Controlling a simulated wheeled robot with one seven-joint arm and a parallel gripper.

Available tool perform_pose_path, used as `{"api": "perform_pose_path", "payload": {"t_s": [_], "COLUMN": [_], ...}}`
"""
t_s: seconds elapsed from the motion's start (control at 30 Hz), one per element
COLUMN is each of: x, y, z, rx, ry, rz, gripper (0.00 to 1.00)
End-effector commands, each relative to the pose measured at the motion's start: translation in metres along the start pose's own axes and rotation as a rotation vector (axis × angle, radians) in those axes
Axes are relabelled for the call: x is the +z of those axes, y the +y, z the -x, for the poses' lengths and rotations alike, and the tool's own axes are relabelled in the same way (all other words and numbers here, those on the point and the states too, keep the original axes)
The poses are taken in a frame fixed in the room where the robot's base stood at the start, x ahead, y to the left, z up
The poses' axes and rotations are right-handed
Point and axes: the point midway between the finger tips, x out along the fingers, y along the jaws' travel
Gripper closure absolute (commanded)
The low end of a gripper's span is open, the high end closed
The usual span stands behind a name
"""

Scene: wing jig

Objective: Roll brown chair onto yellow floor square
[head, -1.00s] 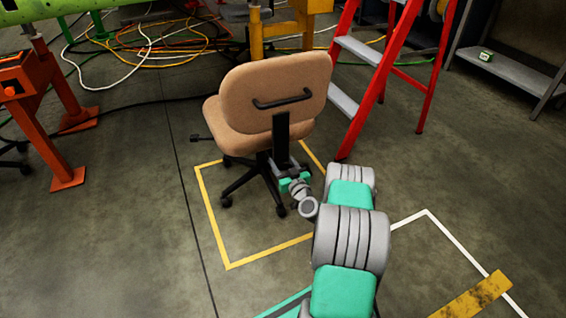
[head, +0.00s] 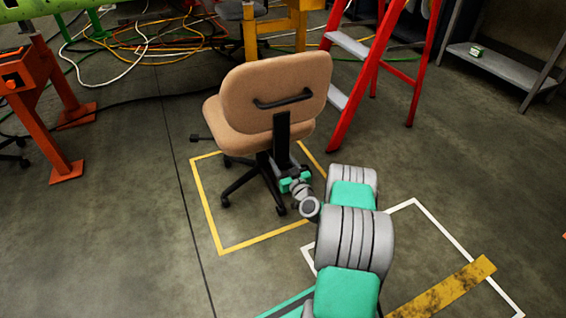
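The brown chair (head: 272,92) stands upright on its black wheeled base, its back toward me. The yellow floor square (head: 207,210) is an outline around and under it. The visible casters appear inside the outline, toward its far side, with bare floor between them and the near edge. The chair and my arm hide parts of the far and right edges. My gripper (head: 293,184) is low behind the chair's backrest, at the black back post. It appears shut on the chair there; the fingertips are partly hidden.
A red stepladder (head: 368,75) stands close behind and right of the chair. An orange stand (head: 45,110) is at left. Cables (head: 150,45) lie on the floor at the back. A white floor outline (head: 445,232) and a worn yellow strip (head: 445,288) are at right. The left foreground floor is clear.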

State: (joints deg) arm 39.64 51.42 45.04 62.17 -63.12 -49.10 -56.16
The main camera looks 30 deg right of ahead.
Motion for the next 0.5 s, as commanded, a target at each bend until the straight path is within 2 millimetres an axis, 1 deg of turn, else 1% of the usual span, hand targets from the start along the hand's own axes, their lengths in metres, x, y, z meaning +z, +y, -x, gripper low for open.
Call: {"api": "perform_pose_path", "payload": {"t_s": [0.03,0.33,0.5], "x": [0.0035,0.0013,0.0006], "y": [-0.0008,-0.0014,-0.0004], "z": [0.0016,0.0002,0.0001], "rx": [0.001,-0.001,0.0], "ry": [-0.006,-0.002,-0.001], "rz": [-0.003,-0.001,0.0], "gripper": [0.44,0.2,0.2]}}
